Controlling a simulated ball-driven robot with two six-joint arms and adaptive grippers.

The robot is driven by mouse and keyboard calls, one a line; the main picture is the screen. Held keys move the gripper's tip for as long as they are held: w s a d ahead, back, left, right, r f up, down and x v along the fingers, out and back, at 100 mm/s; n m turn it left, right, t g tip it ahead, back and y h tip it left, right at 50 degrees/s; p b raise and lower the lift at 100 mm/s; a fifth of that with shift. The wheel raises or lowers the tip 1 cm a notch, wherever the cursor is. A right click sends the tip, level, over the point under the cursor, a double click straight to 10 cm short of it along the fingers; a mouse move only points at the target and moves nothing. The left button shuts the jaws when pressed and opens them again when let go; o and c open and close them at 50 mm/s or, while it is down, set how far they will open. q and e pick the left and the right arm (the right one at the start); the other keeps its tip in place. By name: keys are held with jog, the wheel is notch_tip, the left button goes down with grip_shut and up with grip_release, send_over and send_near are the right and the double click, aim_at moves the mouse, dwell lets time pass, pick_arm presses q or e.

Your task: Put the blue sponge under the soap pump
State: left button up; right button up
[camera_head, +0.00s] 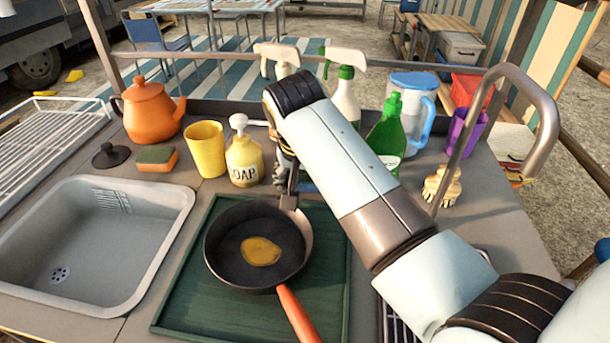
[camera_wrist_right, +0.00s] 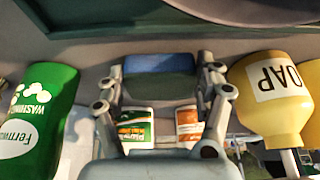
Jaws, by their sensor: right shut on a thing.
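The blue sponge (camera_wrist_right: 160,64) is between the fingers of my right gripper (camera_wrist_right: 162,80) in the right wrist view, and the gripper is shut on it. In the head view my right gripper (camera_head: 290,182) is low behind the pan, just right of the soap pump, and my own arm hides most of it and the sponge. The yellow soap pump (camera_head: 244,163) stands upright on the counter with a white pump head; it also shows in the right wrist view (camera_wrist_right: 268,105), apart from the sponge. My left gripper is not in view.
A black pan (camera_head: 222,255) with a yellow patch of food lies on a green board (camera_head: 185,300). A yellow cup (camera_head: 206,150), a green-and-orange sponge (camera_head: 156,158) and an orange kettle (camera_head: 150,108) stand left. A green bottle (camera_head: 387,135) is right. The sink (camera_head: 95,235) is front left.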

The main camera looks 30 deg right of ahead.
jog(key=o, duration=1.2)
jog(key=shift+c, duration=0.2)
